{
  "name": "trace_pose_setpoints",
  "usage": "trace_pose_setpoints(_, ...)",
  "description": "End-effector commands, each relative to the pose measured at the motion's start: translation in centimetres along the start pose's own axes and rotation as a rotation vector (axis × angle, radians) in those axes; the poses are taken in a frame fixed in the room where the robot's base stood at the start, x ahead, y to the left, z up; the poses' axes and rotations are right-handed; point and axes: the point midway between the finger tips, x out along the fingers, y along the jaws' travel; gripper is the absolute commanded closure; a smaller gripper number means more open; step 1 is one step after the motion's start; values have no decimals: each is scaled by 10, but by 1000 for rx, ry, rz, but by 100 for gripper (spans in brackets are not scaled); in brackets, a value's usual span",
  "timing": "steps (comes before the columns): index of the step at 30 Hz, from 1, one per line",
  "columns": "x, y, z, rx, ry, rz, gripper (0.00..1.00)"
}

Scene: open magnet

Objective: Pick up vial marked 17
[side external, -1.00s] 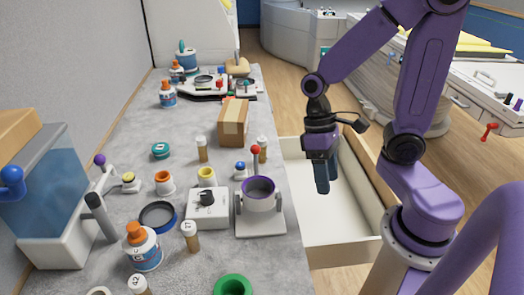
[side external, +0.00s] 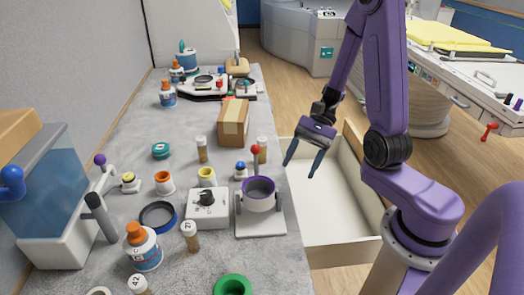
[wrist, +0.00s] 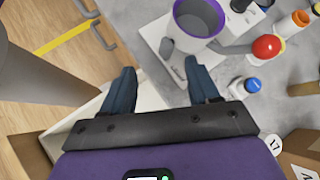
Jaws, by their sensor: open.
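A vial with a white cap marked 17 (wrist: 273,145) shows at the lower right of the wrist view, close to a cardboard box. It appears to be the amber vial (side external: 262,149) near the bench's right edge in the side view, where its number is too small to read. My gripper (side external: 301,169) is open and empty, fingers pointing down, to the right of that vial and over the open drawer. In the wrist view my gripper's fingers (wrist: 160,67) are spread apart with nothing between them.
The cardboard box (side external: 233,122) stands behind the vial. A purple-rimmed cup on a stand (side external: 258,195), with a red ball (side external: 255,150) nearby, is in front. Other vials stand at left (side external: 202,150) and nearer (side external: 190,237). The open drawer (side external: 325,215) is empty.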

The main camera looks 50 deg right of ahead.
Motion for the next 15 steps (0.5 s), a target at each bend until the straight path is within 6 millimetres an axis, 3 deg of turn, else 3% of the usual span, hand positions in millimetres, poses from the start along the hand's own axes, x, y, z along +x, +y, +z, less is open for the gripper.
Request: trace_pose_setpoints(15, -37, -10, -50, 530, -63, -568, 40)
